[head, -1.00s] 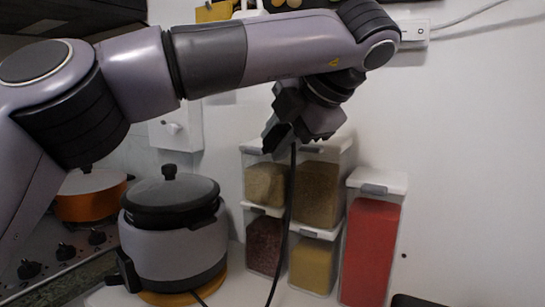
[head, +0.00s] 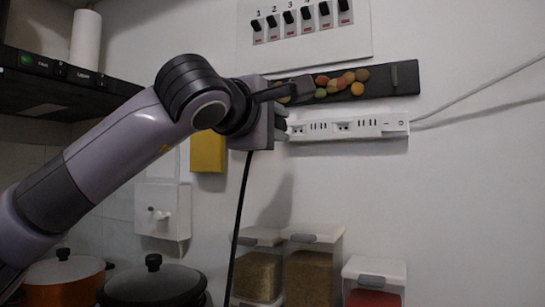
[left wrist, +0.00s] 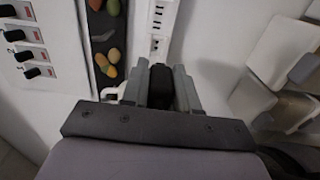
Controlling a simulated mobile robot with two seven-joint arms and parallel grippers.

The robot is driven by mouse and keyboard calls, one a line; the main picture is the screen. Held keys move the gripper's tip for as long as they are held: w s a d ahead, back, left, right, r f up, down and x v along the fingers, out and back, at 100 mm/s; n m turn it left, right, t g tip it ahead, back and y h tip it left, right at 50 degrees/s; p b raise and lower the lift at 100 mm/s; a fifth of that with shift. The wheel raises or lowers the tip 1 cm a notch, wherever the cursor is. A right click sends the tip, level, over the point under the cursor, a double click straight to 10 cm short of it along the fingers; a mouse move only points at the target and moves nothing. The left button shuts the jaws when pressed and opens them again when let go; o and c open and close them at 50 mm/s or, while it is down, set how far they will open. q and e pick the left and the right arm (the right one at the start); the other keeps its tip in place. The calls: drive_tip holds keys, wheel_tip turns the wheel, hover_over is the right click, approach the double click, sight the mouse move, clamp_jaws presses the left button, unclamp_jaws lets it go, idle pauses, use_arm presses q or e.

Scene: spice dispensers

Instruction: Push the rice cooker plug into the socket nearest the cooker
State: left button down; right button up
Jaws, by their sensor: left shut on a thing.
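My left gripper (head: 281,124) is raised to the left end of the white power strip (head: 345,128) on the wall. In the left wrist view my left gripper (left wrist: 161,82) is shut on the black plug (left wrist: 160,86), whose front faces the power strip (left wrist: 157,35). I cannot tell whether the plug touches a socket. The black cord (head: 240,225) hangs down from the gripper. The rice cooker (head: 153,285), with its dark lid, is low at the left, its body mostly cut off. My right gripper is not in view.
A dark strip with colourful round pieces (head: 345,82) is just above the power strip. A switch panel (head: 303,30) is higher up. Spice dispensers (head: 310,265) stand below. A yellow box (head: 208,152) and white wall box (head: 163,211) are left of the cord.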

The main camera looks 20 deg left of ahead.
sight(301, 130)
use_arm(q)
drive_tip(key=shift+r, duration=0.25)
drive_tip(key=shift+s+f, duration=0.1)
drive_tip(key=w+p, duration=0.1)
drive_tip(key=w, duration=0.1)
drive_tip(key=w+d+p, duration=0.1)
drive_tip(key=w, duration=0.2)
drive_tip(key=shift+w+p, duration=0.3)
drive_tip(key=shift+p, duration=0.1)
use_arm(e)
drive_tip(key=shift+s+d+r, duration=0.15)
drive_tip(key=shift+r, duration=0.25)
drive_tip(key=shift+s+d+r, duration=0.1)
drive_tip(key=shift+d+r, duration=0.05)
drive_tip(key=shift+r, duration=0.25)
use_arm(q)
drive_tip(key=shift+w+d+p, duration=0.2)
drive_tip(key=shift+w+p, duration=0.4)
drive_tip(key=shift+w, duration=0.3)
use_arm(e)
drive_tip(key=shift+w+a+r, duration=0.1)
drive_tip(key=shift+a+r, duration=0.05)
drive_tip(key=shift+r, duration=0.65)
